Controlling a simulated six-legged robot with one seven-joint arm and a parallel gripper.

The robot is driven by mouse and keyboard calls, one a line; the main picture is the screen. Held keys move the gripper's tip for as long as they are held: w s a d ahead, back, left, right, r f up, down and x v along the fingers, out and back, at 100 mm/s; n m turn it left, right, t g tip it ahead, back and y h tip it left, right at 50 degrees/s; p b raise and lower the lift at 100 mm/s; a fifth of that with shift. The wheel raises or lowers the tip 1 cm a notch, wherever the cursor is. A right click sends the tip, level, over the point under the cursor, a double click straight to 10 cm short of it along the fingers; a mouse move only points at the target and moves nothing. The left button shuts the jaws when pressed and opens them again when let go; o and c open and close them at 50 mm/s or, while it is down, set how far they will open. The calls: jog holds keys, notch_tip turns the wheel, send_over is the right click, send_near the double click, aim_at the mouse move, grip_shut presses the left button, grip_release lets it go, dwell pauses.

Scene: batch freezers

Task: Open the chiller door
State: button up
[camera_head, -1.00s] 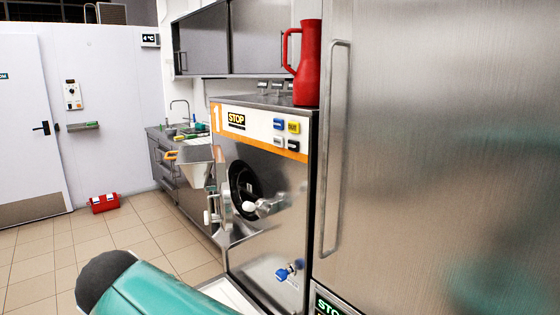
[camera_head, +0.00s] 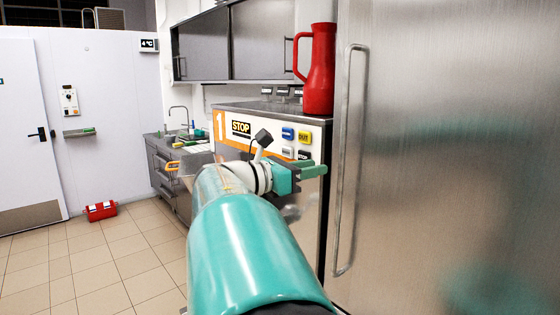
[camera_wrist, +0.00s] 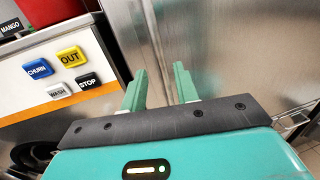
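A tall brushed-steel door (camera_head: 455,130) fills the right side of the head view and looks shut. Its long vertical bar handle (camera_head: 349,160) runs along its left edge. My gripper (camera_head: 318,170) is just left of this handle in the head view, not around it. In the wrist view my gripper (camera_wrist: 160,75) is open, with two green fingers apart and nothing seen between them. A pale vertical strip, perhaps the handle, shows beyond the fingertips there. A white door (camera_head: 25,130) at the far left, beside a 4 °C display (camera_head: 149,45), is also shut.
Machine 1 (camera_head: 225,127) stands left of the steel door, partly behind my arm. Its yellow OUT button (camera_wrist: 70,57) is near my gripper in the wrist view. A red jug (camera_head: 319,75) stands on top. A red box (camera_head: 100,210) lies on the open tiled floor.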

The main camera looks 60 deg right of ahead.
aim_at(340, 162)
jog(key=x, duration=0.9)
jog(key=shift+d, duration=0.2)
grip_shut()
